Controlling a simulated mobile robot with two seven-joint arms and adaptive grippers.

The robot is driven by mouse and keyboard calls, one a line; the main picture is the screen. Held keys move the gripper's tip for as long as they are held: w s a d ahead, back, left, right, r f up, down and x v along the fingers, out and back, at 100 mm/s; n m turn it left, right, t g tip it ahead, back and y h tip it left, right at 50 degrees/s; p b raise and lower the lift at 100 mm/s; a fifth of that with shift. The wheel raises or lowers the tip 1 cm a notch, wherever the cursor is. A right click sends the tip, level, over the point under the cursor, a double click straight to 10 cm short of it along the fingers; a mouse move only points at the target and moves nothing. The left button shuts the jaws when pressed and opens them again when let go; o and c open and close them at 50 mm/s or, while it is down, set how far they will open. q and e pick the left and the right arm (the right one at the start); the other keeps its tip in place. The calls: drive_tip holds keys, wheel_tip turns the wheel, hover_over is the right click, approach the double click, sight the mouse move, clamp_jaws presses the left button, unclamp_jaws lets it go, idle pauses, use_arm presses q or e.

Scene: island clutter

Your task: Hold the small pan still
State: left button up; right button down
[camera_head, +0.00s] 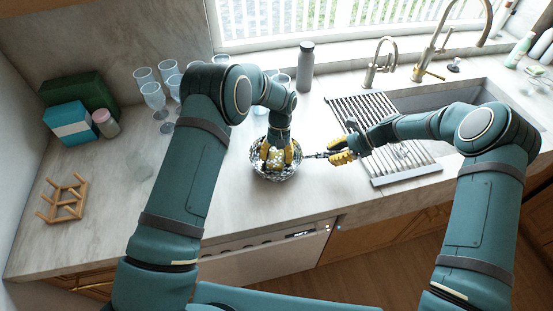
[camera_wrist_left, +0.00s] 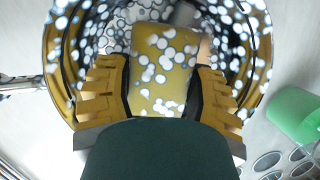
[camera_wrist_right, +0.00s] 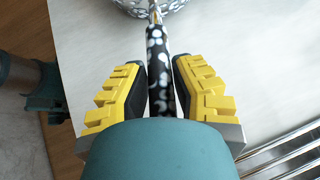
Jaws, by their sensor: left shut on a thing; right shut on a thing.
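The small pan (camera_head: 277,178) rests on the counter and is covered in white foam-like spots. Its handle (camera_head: 318,155) points right. My right gripper (camera_head: 341,153) is shut on the dark, spotted handle, which also shows between the yellow fingers in the right wrist view (camera_wrist_right: 157,70). My left gripper (camera_head: 278,157) reaches down into the pan. In the left wrist view it is shut on a yellow sponge-like block (camera_wrist_left: 160,70) with white spots, inside the pan's rim (camera_wrist_left: 62,48). The block's lower part and the pan's floor beneath it are hidden.
A slatted drying rack (camera_head: 378,140) lies over the sink's left side. Several wine glasses (camera_head: 153,95) and a grey bottle (camera_head: 305,68) stand behind the pan. A small wooden rack (camera_head: 64,198) stands at the left. The counter in front of the pan is bare.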

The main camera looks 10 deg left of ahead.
use_arm(q)
drive_tip(key=shift+w, duration=0.55)
drive_tip(key=shift+r, duration=0.1)
drive_tip(key=shift+s+a, duration=0.1)
drive_tip(key=shift+s, duration=1.15)
drive_tip(key=shift+w+a, duration=0.1)
drive_tip(key=shift+w, duration=1.15)
drive_tip(key=shift+s+d, duration=0.25)
drive_tip(key=shift+s, duration=0.35)
drive_tip(key=shift+s+d, duration=0.2)
drive_tip(key=shift+s, duration=0.4)
